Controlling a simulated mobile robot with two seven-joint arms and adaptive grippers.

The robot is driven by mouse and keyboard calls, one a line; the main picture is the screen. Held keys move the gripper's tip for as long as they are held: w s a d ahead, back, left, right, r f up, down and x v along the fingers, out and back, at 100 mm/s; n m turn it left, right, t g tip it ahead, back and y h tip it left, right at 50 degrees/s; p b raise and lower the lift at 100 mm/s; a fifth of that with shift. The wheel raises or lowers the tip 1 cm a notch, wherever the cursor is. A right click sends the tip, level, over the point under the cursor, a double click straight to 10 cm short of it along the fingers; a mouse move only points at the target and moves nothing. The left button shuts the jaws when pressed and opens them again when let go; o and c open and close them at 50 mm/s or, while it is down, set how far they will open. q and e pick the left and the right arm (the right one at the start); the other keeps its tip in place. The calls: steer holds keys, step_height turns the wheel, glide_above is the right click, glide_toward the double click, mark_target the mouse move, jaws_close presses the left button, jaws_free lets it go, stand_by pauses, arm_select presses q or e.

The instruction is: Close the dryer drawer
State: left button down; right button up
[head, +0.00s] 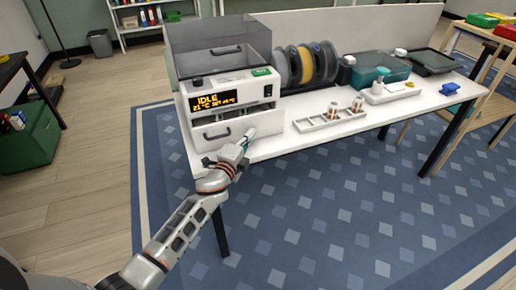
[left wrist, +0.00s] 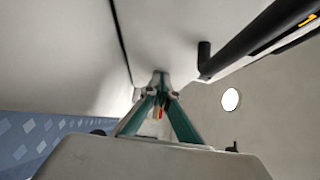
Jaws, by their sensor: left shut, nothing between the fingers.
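The dryer is a white box (head: 240,84) with a lit display reading IDLE, at the left end of the white table. Its drawer (head: 232,125) is the low front panel with a dark bar handle (head: 217,135). My left gripper (head: 245,139) is shut and empty at the right part of the drawer front. In the left wrist view its fingertips (left wrist: 160,78) meet at or very near a pale panel, with a dark handle (left wrist: 262,42) to the right. Contact is unclear. My right gripper is not in view.
Filament spools (head: 305,63) stand right of the dryer. A white tray with small parts (head: 330,121) lies near the front edge. A teal box (head: 375,72) and a blue object (head: 450,89) are farther right. Blue rug floor in front is clear.

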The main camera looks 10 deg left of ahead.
mark_target(244, 132)
arm_select(q)
steer(key=w+a, duration=0.2)
steer(key=w, duration=0.1)
steer(key=shift+w+a+f+b, duration=0.1)
steer(key=shift+w+a+b, duration=0.05)
steer(key=shift+b, duration=0.2)
steer(key=shift+w+a, duration=0.3)
steer(key=shift+w, duration=0.15)
steer(key=shift+w+a+r, duration=0.1)
steer(key=shift+a+r, duration=0.05)
steer(key=shift+r, duration=0.1)
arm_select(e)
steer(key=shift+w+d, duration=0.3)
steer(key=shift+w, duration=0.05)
